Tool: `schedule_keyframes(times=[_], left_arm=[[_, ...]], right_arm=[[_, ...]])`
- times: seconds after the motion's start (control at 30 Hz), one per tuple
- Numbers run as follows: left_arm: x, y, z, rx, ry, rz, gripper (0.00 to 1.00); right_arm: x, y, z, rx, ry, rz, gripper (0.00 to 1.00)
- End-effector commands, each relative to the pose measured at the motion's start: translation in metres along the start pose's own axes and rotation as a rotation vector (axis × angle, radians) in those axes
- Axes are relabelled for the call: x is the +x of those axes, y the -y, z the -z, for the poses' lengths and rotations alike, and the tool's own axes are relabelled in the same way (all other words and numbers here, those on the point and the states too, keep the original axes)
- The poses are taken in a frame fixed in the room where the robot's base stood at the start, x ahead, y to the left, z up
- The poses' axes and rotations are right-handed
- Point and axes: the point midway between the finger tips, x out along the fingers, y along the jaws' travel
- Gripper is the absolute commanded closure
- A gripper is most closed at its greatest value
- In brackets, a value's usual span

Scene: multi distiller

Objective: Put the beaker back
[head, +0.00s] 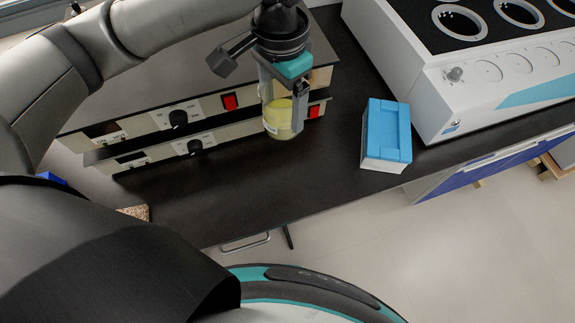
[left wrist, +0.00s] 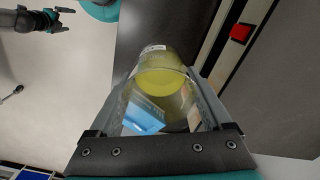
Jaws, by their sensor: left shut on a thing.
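The beaker (head: 279,120) is clear glass with yellow liquid in its lower part. My left gripper (head: 284,98) is shut on it and holds it upright, in front of the devices with red switches. In the left wrist view the beaker (left wrist: 162,85) sits between the two fingers of my left gripper (left wrist: 165,100), and a blue thing shows through its glass. Whether its base touches the counter is hard to tell. In the left wrist view my right gripper (left wrist: 58,20) shows at the upper left, far from the beaker; its jaws are too small to judge.
A blue-and-white box (head: 388,135) stands on the dark counter (head: 270,185) to the right of the beaker. A white multi-well device (head: 480,75) fills the upper right. Two stacked flat devices with knobs and red switches (head: 229,102) stand behind. The counter front is clear.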

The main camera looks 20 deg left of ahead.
Motion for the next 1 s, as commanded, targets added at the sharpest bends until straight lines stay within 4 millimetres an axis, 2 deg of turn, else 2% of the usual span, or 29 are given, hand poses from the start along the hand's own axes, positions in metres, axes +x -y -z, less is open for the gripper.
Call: schedule_keyframes(times=[0.07, 0.17, 0.6, 0.7, 0.8, 1.0], left_arm=[[-0.001, -0.003, 0.002, 0.039, 0.0, -0.001, 0.97], [0.01, -0.005, 0.003, 0.062, 0.001, -0.002, 0.97], [0.119, -0.005, 0.002, 0.062, 0.002, 0.0, 0.97], [0.139, -0.005, 0.003, 0.063, 0.0, 0.0, 0.97], [0.152, -0.005, 0.003, 0.063, 0.0, -0.001, 0.97], [0.163, -0.005, 0.003, 0.063, -0.002, 0.0, 0.97]], right_arm=[[-0.004, 0.0, 0.001, 0.0, -0.001, 0.0, 0.0], [-0.002, 0.0, 0.001, 0.0, -0.001, 0.0, 0.0], [0.028, 0.0, -0.001, 0.001, -0.002, 0.0, 0.0], [0.033, 0.0, -0.002, 0.001, -0.002, 0.0, 0.0], [0.035, 0.0, -0.002, 0.001, -0.003, 0.0, 0.0], [0.038, 0.001, -0.002, 0.001, -0.003, 0.0, 0.0]])
